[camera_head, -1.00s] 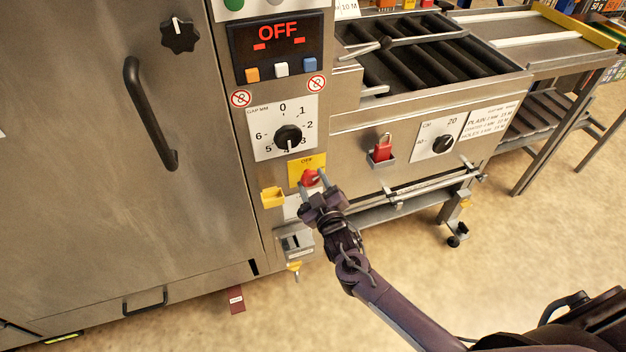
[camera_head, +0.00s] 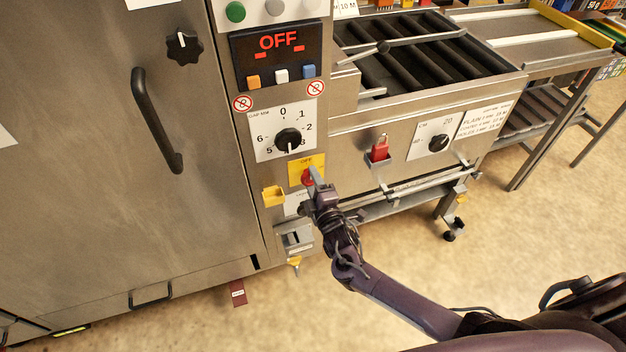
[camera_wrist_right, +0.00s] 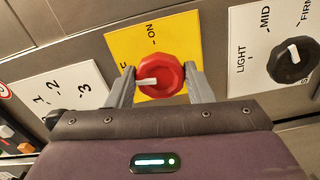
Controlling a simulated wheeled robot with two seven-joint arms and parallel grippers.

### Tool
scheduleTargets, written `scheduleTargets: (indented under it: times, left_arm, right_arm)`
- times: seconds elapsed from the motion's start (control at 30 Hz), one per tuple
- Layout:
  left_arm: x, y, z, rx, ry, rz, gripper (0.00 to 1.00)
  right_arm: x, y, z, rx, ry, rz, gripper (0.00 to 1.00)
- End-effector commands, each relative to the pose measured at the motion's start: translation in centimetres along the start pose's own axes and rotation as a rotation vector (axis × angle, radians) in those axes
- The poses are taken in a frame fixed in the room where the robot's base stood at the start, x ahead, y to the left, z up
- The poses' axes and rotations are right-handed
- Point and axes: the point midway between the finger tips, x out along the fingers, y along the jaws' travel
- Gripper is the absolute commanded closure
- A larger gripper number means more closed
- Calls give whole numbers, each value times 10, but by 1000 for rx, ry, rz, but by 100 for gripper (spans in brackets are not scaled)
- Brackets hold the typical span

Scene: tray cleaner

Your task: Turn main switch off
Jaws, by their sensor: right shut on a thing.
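The main switch is a red round knob (camera_wrist_right: 160,76) on a yellow plate (camera_wrist_right: 118,42) in the right wrist view. Its white mark points left, toward a label mostly hidden by a finger; "ON" is at the top of the plate. In the head view the plate (camera_head: 296,164) reads "OFF" along its top, and the red knob (camera_head: 306,178) is partly covered by my gripper. My right gripper (camera_head: 312,178) is shut on the knob, one finger on each side, as the right wrist view (camera_wrist_right: 162,82) shows. My left gripper is not in view.
Above the switch are a black numbered dial (camera_head: 288,139) and a display (camera_head: 279,52) reading "OFF". A yellow holder (camera_head: 273,196) juts out left of the switch. A red padlock-like part (camera_head: 379,149) and a roller tray (camera_head: 424,56) are to the right.

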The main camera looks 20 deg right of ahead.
Motion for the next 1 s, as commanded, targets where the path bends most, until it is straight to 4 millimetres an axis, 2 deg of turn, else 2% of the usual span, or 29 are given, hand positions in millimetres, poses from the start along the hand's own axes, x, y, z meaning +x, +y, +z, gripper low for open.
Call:
scheduleTargets:
  times: [0.33, 0.9, 0.93, 1.0]
  left_arm:
    - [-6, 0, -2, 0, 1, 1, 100]
    - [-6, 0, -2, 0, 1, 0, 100]
    - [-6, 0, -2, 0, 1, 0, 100]
    - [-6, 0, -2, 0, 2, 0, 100]
  right_arm:
    - [0, 0, 0, -145, 1, -1, 76]
    - [0, 0, 0, -172, 1, -2, 76]
    - [0, 0, 0, -172, 1, -2, 49]
    - [0, 0, 0, -172, 1, -2, 40]
